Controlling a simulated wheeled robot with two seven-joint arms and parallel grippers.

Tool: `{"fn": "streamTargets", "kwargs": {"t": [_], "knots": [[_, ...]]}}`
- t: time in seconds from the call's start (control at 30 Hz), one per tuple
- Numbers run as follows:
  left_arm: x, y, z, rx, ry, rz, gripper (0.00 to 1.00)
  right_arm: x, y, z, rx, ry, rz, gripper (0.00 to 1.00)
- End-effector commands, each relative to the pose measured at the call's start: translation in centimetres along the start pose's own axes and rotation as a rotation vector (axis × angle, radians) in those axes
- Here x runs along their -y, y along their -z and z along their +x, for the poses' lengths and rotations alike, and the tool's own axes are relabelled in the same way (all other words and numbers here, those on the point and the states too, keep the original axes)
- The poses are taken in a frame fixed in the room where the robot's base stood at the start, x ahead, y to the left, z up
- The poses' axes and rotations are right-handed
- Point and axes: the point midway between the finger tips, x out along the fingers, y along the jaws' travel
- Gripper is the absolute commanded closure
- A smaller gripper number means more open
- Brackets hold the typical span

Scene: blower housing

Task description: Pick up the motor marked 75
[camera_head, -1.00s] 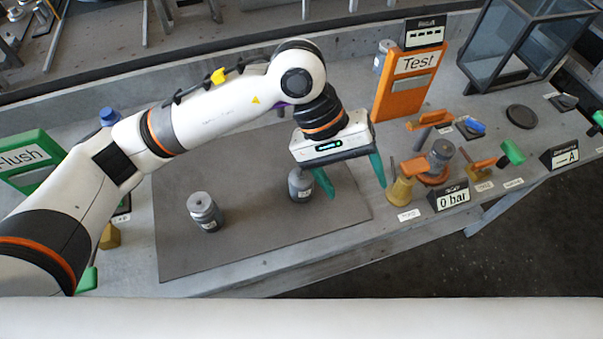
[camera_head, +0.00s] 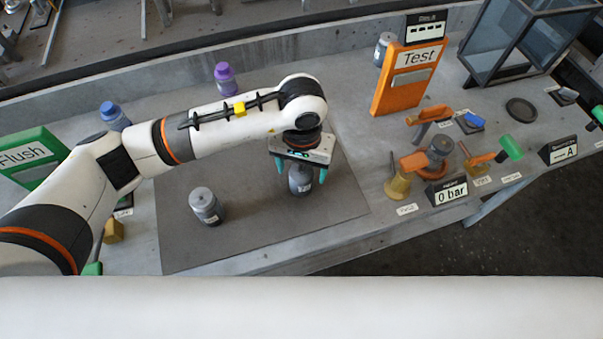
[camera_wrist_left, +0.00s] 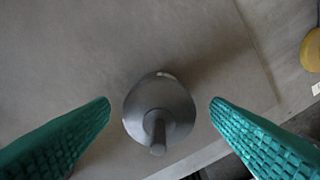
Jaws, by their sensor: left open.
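A grey cylindrical motor (camera_head: 301,181) stands upright on the dark grey mat. Its marking is too small to read. My left gripper (camera_head: 300,178) is open, its teal fingers on either side of this motor. In the left wrist view the motor (camera_wrist_left: 158,112) with its shaft lies between the two fingertips (camera_wrist_left: 160,108), with a gap on each side. A second grey motor (camera_head: 206,206) stands on the mat to the left, its label also unreadable. My right gripper is not in view.
The mat (camera_head: 255,235) is otherwise clear. A purple-capped bottle (camera_head: 225,79) and a blue-capped bottle (camera_head: 114,115) stand behind my arm. To the right are an orange Test stand (camera_head: 405,85), a 0 bar display (camera_head: 447,192) and a brass fitting (camera_head: 398,186).

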Motion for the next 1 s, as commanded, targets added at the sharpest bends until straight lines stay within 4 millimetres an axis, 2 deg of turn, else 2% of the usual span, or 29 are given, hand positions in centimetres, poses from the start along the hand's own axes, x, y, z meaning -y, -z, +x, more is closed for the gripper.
{"fn": "streamTargets", "kwargs": {"t": [0.03, 0.2, 0.47, 0.8, 1.0], "knots": [[-0.1, 0.2, 0.6, -0.006, 0.0, -0.004, 0.28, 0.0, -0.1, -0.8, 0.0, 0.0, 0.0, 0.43], [0.0, 0.1, 2.5, -0.002, 0.001, -0.002, 0.28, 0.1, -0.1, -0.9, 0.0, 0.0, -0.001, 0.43], [0.0, 0.0, 2.8, 0.0, 0.001, 0.0, 0.3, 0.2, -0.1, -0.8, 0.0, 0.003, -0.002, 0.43], [0.0, 0.0, 2.7, 0.0, 0.001, -0.001, 0.85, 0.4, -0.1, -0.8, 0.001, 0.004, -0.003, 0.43], [0.0, 0.0, 2.6, 0.002, 0.002, -0.001, 0.87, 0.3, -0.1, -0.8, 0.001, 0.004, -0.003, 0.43]]}}
